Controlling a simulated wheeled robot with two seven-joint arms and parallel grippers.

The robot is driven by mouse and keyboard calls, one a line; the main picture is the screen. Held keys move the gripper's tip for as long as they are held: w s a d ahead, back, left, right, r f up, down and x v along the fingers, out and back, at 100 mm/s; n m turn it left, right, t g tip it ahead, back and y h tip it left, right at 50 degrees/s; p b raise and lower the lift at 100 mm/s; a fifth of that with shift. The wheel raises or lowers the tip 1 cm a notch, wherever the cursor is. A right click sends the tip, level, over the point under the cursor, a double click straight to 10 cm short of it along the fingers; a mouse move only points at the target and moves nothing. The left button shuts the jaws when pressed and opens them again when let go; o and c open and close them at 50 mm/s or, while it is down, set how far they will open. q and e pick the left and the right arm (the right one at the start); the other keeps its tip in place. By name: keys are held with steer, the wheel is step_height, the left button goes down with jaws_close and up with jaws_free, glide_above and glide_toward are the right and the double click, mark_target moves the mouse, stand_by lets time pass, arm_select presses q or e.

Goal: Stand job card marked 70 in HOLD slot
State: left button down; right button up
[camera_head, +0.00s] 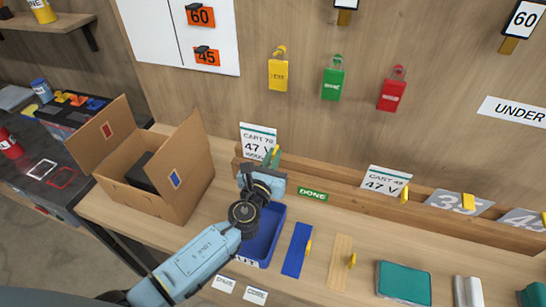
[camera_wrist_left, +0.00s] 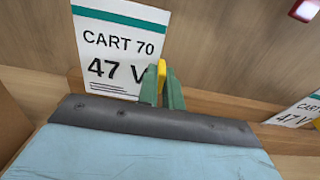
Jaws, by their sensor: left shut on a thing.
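The white job card marked CART 70, 47 V (camera_head: 256,142) has a teal top band and stands nearly upright at the left end of the wooden rack (camera_head: 335,185). It also shows in the left wrist view (camera_wrist_left: 118,45). My left gripper (camera_head: 273,158) is shut on the card's yellow tab (camera_wrist_left: 161,72), its green fingertips at the card's right edge. The card's lower edge is hidden, so I cannot tell if it rests in the slot. No HOLD label is readable; my gripper covers part of the rack front there. My right gripper is not in view.
A green DONE label (camera_head: 312,194) is on the rack front. Another white card (camera_head: 386,180) stands to its right, with grey number cards further right. An open cardboard box (camera_head: 145,175) stands left of my arm. A blue tray (camera_head: 265,240) lies partly under my gripper.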

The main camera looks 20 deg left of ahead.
arm_select(q)
steer(key=shift+f+b, duration=0.95)
steer(key=shift+f, duration=0.15)
steer(key=shift+f, duration=0.15)
steer(key=c, duration=1.5)
jaws_free()
steer(key=shift+o, duration=0.6)
steer(key=o, duration=0.4)
